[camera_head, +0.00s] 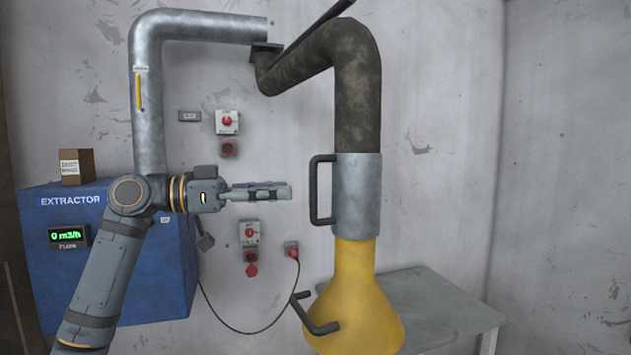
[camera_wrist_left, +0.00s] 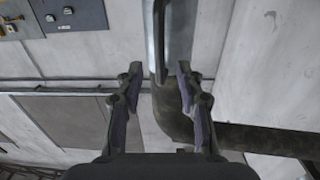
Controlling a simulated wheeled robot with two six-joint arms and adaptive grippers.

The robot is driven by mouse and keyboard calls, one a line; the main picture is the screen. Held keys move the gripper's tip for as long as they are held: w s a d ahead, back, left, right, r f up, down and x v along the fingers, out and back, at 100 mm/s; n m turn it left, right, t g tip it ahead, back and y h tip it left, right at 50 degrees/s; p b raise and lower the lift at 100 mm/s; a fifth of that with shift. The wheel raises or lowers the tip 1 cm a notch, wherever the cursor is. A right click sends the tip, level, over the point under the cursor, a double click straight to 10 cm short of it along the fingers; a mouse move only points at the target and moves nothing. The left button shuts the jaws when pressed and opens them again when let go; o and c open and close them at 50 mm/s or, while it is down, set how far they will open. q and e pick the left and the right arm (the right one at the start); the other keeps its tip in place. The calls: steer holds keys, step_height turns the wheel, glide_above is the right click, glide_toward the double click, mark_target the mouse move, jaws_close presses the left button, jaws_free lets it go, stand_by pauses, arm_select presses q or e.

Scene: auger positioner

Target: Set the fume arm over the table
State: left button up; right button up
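The fume arm hangs from a grey metal duct (camera_head: 148,110). It has a dark flexible hose (camera_head: 358,90), a grey metal collar (camera_head: 357,195) with a black handle (camera_head: 320,190), and a yellow hood (camera_head: 355,295). The hood is in front of the grey table (camera_head: 435,300) and covers its left part. My left gripper (camera_head: 290,192) points right, a little short of the handle. In the left wrist view, its fingers (camera_wrist_left: 160,75) are apart with nothing between them; the handle (camera_wrist_left: 160,40) and hose (camera_wrist_left: 172,110) lie beyond. My right gripper is not in view.
A blue extractor box (camera_head: 90,275) with a green flow display (camera_head: 68,236) stands at the left, a brown box (camera_head: 77,167) on top. Red-button switches (camera_head: 228,122) are on the wall (camera_head: 440,120). A black cable (camera_head: 240,330) hangs there. The table's right part is bare.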

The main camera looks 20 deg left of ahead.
mark_target(313, 215)
arm_select(q)
steer(key=p+x, duration=0.3)
steer(key=x, duration=0.4)
steer(key=shift+w+d+r, duration=0.1)
steer(key=shift+w+d, duration=0.05)
steer(key=shift+d, duration=0.1)
steer(key=shift+a, duration=0.1)
steer(key=shift+c, duration=0.4)
steer(key=shift+c, duration=1.2)
jaws_close()
